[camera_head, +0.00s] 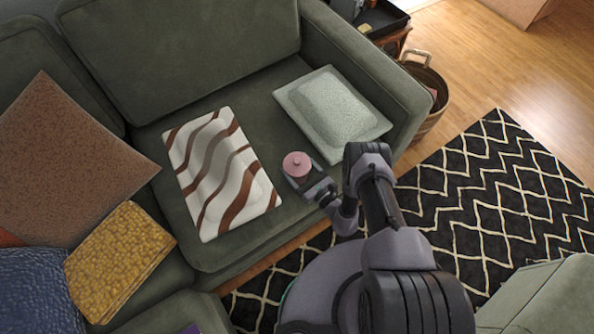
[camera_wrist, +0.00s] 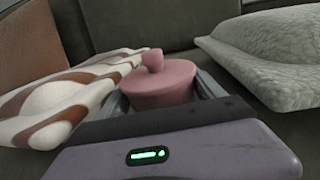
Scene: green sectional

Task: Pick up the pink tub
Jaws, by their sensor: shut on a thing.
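The pink tub (camera_head: 296,163) is a small round pot with a lid and a knob on top. It is upright at the sofa seat, between a striped pillow and a pale green pillow. My gripper (camera_head: 299,174) is around the tub, with a finger on either side, shut on it. In the wrist view the tub (camera_wrist: 160,84) stands between the fingers of my gripper (camera_wrist: 162,95). The tub's lower part is hidden behind the gripper body. I cannot tell whether the tub touches the seat.
The striped pillow (camera_head: 220,172) lies close on the left and the pale green pillow (camera_head: 332,112) on the right. The green sofa's backrest (camera_head: 185,50) rises behind. A wicker basket (camera_head: 428,95) stands beyond the armrest. A black patterned rug (camera_head: 490,190) covers the floor at right.

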